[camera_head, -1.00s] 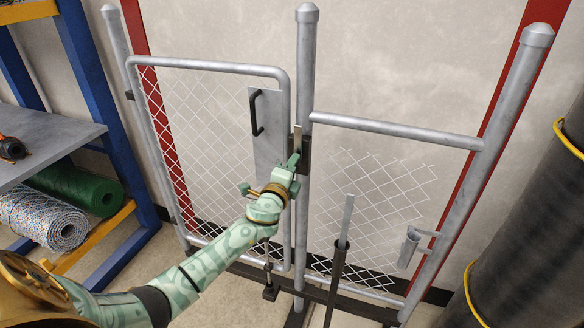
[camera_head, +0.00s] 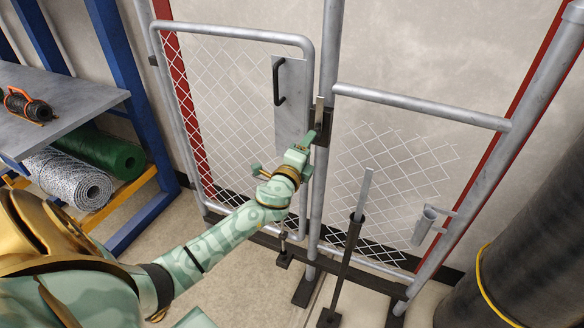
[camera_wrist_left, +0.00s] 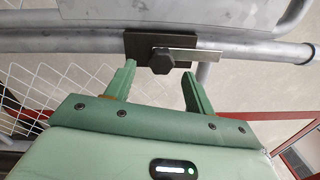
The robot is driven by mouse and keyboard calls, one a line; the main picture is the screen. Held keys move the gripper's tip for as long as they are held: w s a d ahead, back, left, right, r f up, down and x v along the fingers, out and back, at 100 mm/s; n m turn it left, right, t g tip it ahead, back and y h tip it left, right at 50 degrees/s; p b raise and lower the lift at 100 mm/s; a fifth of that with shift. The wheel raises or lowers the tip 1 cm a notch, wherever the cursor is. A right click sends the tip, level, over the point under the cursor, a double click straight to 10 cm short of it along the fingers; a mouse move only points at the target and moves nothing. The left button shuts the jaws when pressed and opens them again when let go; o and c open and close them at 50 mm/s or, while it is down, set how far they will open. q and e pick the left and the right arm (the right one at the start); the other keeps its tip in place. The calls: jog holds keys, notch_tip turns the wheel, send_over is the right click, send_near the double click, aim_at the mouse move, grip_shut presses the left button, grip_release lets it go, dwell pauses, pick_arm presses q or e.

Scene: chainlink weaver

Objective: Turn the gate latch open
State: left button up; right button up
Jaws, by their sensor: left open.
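The gate latch is a dark plate (camera_head: 321,121) at the gate's right edge, by the middle post. Its flat silver bar (camera_head: 319,106) stands upright along the post. In the left wrist view the dark plate (camera_wrist_left: 150,43), a dark hex bolt (camera_wrist_left: 162,62) and the silver bar (camera_wrist_left: 197,55) show clearly. The mesh gate (camera_head: 235,100) has a metal plate with a black handle (camera_head: 279,82) and looks closed against the post. My left gripper (camera_head: 284,154) is open and empty, just below and in front of the latch. In the left wrist view its fingers (camera_wrist_left: 158,76) point at the bolt from either side.
A thin upright rod (camera_head: 364,195) in a dark stand is right of the middle post. A small metal tube bracket (camera_head: 424,226) is on the right post. A shelf (camera_head: 70,100) with mesh rolls stands left, and a large dark roll (camera_head: 535,220) stands right.

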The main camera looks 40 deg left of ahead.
pick_arm(q)
jog(key=v, duration=1.2)
